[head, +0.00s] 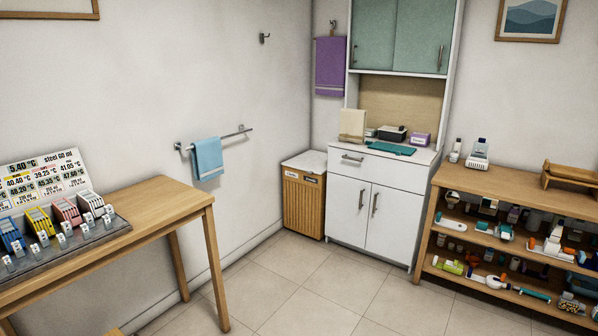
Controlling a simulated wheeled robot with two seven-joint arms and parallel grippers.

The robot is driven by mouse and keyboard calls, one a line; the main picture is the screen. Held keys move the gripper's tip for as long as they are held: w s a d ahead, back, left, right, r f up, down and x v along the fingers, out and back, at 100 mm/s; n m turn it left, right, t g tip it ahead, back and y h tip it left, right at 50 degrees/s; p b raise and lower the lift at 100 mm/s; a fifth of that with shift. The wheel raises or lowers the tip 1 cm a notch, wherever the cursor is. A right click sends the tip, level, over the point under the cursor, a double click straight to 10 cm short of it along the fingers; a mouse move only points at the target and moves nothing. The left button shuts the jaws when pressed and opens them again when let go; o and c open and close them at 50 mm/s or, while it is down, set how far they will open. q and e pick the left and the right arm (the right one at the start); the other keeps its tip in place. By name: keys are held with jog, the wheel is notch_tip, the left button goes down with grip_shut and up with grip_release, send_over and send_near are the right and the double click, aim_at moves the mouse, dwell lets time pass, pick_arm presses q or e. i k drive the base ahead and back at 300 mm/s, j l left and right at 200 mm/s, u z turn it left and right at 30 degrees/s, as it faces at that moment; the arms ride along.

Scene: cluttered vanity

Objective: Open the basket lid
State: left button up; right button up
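The basket (303,205) is a tall wooden box with slatted sides. It stands on the floor in the far corner, left of the white cabinet. Its pale lid (305,161) lies flat on top and looks closed. Two small labels, one light and one dark, are on the upper front. Neither of my grippers is in the head view.
The white cabinet (375,213) stands close against the basket's right side. A wooden table (160,205) with a display rack is at left, and a cluttered shelf (500,185) is at right. The tiled floor (310,290) between them is clear.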

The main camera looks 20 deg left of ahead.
aim_at(310, 162)
jog(key=i+j+u, duration=0.15)
jog(key=i+u, duration=0.15)
jog(key=i, duration=0.15)
jog(key=i+u, duration=0.25)
jog(key=i, duration=0.25)
